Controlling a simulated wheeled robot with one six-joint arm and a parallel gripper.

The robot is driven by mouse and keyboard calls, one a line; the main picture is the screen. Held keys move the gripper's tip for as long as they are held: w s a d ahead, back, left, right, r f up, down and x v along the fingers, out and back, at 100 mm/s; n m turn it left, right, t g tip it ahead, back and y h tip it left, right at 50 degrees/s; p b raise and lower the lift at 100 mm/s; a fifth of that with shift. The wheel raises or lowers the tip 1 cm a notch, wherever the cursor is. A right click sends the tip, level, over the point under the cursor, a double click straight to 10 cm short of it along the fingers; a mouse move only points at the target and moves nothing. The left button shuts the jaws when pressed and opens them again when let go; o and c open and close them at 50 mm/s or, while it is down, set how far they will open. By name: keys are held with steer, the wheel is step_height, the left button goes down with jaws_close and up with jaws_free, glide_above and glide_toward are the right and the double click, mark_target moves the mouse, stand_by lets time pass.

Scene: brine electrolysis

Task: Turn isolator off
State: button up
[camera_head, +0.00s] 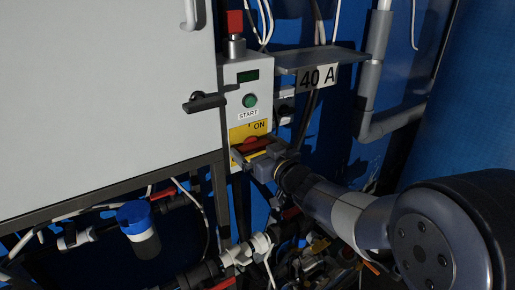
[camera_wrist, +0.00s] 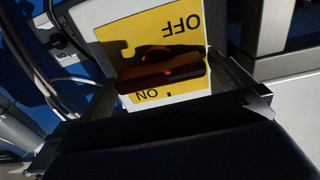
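The isolator is a yellow plate (camera_head: 238,133) low on the grey control box, with a red handle (camera_head: 252,143). The word ON shows at its top in the head view. In the wrist view the plate (camera_wrist: 180,25) appears upside down, with OFF at the top and ON partly hidden behind the handle (camera_wrist: 162,78). The handle lies crosswise, slightly tilted. My gripper (camera_head: 248,157) is at the isolator, its fingers spread with one at each end of the handle. Small gaps seem to show there, but contact is hard to tell in shadow.
A black cabinet handle (camera_head: 205,102) sticks out to the left. A shelf (camera_head: 322,57) with a 40 A sign is at right. Pipes and a blue-capped vessel (camera_head: 139,230) are below.

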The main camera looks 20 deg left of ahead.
steer(key=v, duration=1.1)
steer(key=shift+b, duration=0.35)
steer(key=shift+a, duration=0.1)
steer(key=x, duration=1.1)
steer(key=shift+p, duration=0.4)
